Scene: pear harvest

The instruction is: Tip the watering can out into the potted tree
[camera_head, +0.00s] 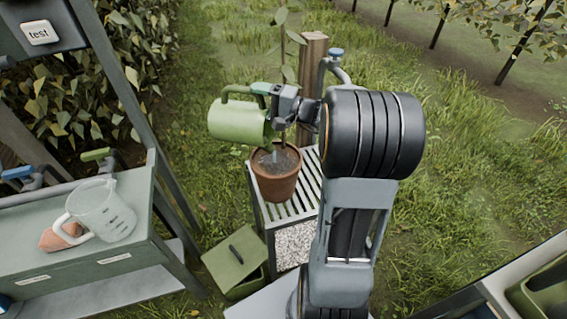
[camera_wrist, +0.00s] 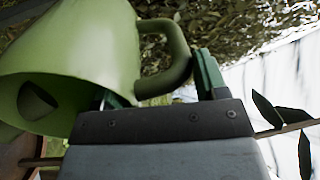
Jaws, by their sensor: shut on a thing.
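My gripper (camera_head: 268,92) is shut on the handle of the green watering can (camera_head: 236,122). The can lies tipped over on its side in the air, handle on top, just above and left of the terracotta pot (camera_head: 275,186). The potted tree has a thin stem with a few leaves (camera_head: 281,17) rising behind my gripper. A pale bluish streak shows over the soil; it looks like water. In the wrist view the can (camera_wrist: 75,45) fills the upper left, its handle running between my gripper's fingers (camera_wrist: 158,88). My arm hides part of the stem.
The pot stands on a slatted stand (camera_head: 258,207) beside a wooden post (camera_head: 313,70) and a tap (camera_head: 336,57). A green lidded box (camera_head: 234,262) sits below. At left, a bench (camera_head: 135,240) holds a clear measuring jug (camera_head: 103,212). Grass is open at right.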

